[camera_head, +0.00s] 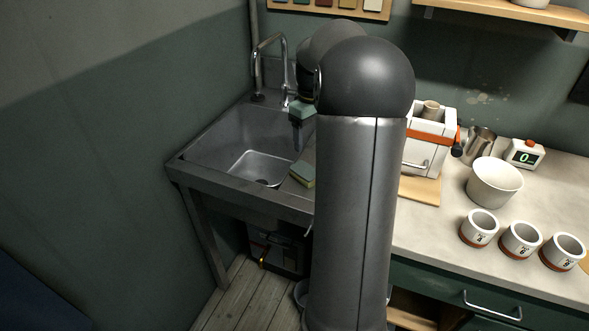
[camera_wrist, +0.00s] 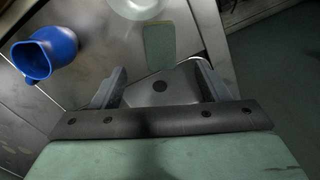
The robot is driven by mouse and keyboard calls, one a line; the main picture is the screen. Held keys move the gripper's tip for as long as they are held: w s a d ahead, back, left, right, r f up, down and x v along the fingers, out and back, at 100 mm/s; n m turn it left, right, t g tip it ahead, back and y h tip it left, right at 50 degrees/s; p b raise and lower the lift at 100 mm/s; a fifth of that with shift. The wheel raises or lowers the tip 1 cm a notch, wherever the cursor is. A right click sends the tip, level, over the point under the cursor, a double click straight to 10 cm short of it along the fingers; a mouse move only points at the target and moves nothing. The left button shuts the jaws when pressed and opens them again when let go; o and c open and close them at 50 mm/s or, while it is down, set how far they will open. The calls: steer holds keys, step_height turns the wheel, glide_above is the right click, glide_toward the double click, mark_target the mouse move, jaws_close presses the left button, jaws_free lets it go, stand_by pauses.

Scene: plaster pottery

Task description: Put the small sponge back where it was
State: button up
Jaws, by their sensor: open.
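A small green and yellow sponge (camera_head: 302,174) lies flat on the steel ledge to the right of the sink basin, near the front rim. It also shows in the wrist view as a pale green rectangle (camera_wrist: 159,46), beyond my fingertips. My gripper (camera_head: 297,145) hangs pointing down over the right part of the sink, apart from the sponge. In the wrist view my gripper (camera_wrist: 160,82) has its fingers wide apart, with nothing between them. My arm hides part of the ledge in the head view.
The deep sink (camera_head: 205,150) holds a metal basin (camera_head: 258,166); a tap (camera_head: 268,60) stands behind. In the wrist view a blue jug (camera_wrist: 45,55) and a pale bowl (camera_wrist: 138,6) stand near the sponge. Several white cups (camera_head: 520,240) line the counter at right.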

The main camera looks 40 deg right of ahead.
steer(key=s+a+f, duration=0.1)
steer(key=s+a, duration=0.5)
steer(key=a, duration=0.6)
steer(key=s+a, duration=0.6)
steer(key=a, duration=0.7)
steer(key=s+a+f+m, duration=0.1)
steer(key=s+a+f, duration=0.3)
steer(key=s, duration=0.5)
steer(key=shift+a+f, duration=0.2)
steer(key=shift+a, duration=0.55)
